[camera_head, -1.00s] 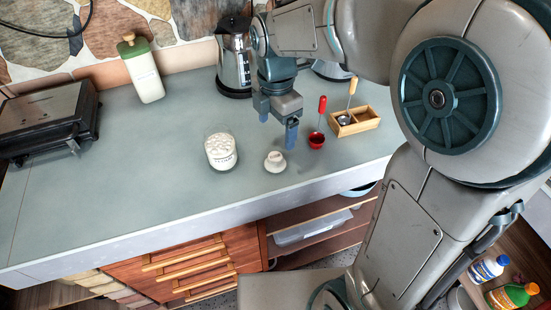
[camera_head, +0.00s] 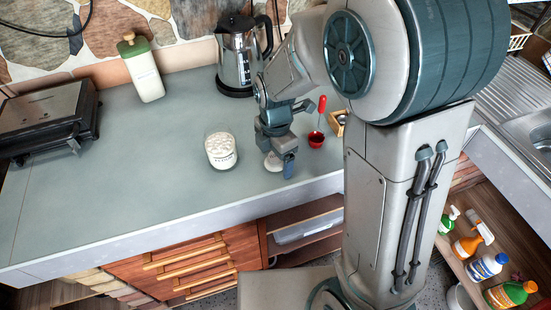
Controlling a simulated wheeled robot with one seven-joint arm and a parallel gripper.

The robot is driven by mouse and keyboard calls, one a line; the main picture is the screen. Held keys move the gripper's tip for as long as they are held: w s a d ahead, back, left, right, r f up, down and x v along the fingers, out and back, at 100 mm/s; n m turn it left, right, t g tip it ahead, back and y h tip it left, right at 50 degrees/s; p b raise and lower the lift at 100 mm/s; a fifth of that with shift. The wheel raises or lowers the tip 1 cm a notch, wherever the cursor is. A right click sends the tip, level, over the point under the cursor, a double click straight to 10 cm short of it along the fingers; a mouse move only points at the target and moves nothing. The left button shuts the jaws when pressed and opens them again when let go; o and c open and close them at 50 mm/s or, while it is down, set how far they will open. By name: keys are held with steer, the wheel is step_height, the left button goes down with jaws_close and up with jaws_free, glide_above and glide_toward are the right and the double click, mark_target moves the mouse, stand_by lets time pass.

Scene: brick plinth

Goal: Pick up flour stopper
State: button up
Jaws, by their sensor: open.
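The flour stopper, a small white lid with a knob (camera_head: 272,162), stands on the grey counter near its front edge. My gripper (camera_head: 279,167) is over it, fingers pointing down, and hides much of it. The gripper is open; whether the fingers touch the stopper cannot be told. Just left of the stopper stands a round glass jar of white flour (camera_head: 221,152) with its top open.
A steel kettle (camera_head: 237,60) stands behind. A white bottle (camera_head: 142,72) and a dark grill (camera_head: 45,118) are at left. The counter's left middle is clear.

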steer(key=c, duration=1.1)
